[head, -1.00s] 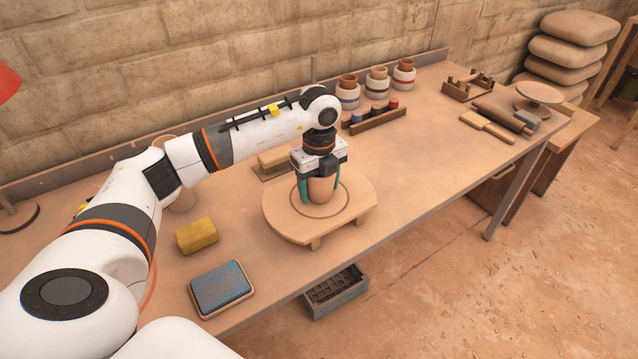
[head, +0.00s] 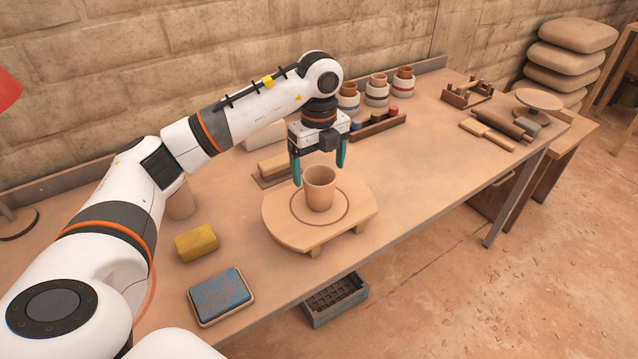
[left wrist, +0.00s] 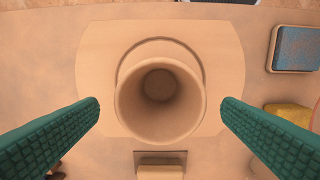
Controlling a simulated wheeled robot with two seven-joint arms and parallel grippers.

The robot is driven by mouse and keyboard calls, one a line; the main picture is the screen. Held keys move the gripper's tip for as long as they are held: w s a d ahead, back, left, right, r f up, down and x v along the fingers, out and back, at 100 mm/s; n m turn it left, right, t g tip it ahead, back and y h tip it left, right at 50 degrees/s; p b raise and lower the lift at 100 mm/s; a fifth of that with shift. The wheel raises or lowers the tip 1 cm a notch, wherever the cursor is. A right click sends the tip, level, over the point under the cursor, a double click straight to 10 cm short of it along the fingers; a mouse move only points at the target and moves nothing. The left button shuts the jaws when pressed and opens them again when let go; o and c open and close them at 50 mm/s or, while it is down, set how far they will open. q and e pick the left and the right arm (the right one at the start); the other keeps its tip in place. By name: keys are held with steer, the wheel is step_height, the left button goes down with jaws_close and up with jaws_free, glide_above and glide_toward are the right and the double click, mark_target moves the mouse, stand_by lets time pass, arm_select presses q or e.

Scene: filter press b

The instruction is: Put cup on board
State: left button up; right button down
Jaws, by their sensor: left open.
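The clay-coloured cup (head: 320,188) stands upright on the round-ended wooden board (head: 283,226), inside the ring marked on its top. In the left wrist view the cup (left wrist: 160,98) is seen from above with its mouth open and empty, and the board (left wrist: 100,65) lies under it. My left gripper (head: 319,170) is open above the cup, with its green fingers apart and clear of the rim. In the left wrist view the fingers (left wrist: 160,102) show on either side of the cup, not touching it. My right gripper is not in view.
A yellow sponge (head: 196,241) and a blue pad in a tray (head: 221,293) lie left of the board. A wooden block (head: 275,167) is behind it. Several jars (head: 376,90) and a small rack (head: 378,124) stand at the back. The table right of the board is clear.

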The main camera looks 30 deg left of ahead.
arm_select(q)
steer(key=shift+r, duration=2.25)
steer(key=shift+s+f, duration=0.1)
